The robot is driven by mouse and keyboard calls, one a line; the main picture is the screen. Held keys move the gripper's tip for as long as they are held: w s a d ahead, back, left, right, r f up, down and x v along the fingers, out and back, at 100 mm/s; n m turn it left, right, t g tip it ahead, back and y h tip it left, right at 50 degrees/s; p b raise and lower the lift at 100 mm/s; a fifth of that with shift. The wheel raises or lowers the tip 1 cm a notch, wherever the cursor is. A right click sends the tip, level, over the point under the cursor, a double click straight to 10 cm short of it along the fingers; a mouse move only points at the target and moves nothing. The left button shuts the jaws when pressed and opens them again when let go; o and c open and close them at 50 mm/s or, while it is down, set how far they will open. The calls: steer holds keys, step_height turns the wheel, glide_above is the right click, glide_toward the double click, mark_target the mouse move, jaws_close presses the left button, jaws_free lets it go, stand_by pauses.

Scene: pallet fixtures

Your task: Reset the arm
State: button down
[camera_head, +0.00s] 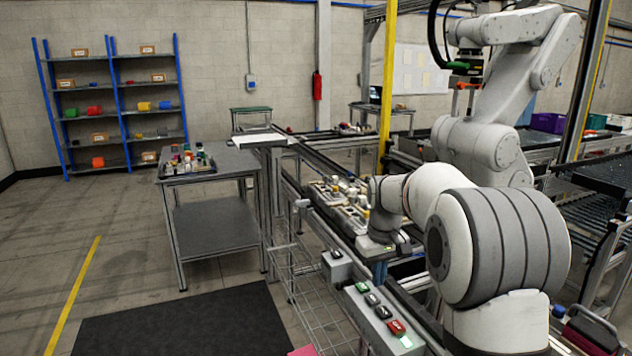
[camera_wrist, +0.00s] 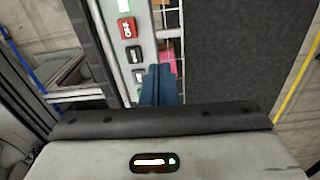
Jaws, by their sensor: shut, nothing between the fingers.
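My gripper (camera_head: 380,272) points down at the end of my white and grey arm in the head view, behind the far end of the grey button panel (camera_head: 352,298). In the wrist view its blue fingers (camera_wrist: 158,72) are together with nothing between them. They appear beside the lower black button (camera_wrist: 138,77); whether they touch the panel is unclear. The panel carries a red button (camera_head: 397,327), black buttons (camera_head: 384,312), a green button (camera_head: 361,287) and a lit green lamp (camera_head: 406,342). The red button also shows in the wrist view (camera_wrist: 128,27).
Another white arm (camera_head: 490,140) rises behind mine, its tool (camera_head: 465,66) raised. A conveyor (camera_head: 322,160) carries trays of parts (camera_head: 345,205). A wire basket (camera_head: 300,285) hangs beside the panel. A grey table (camera_head: 212,165) stands left. Floor around the dark mat (camera_head: 190,325) is clear.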

steer(key=s+m+t, duration=0.2)
steer(key=s+m, duration=0.2)
steer(key=s, duration=2.6)
steer(key=shift+s+d, duration=0.15)
steer(key=shift+d, duration=0.2)
steer(key=shift+s+f, duration=0.1)
steer(key=shift+s, duration=0.05)
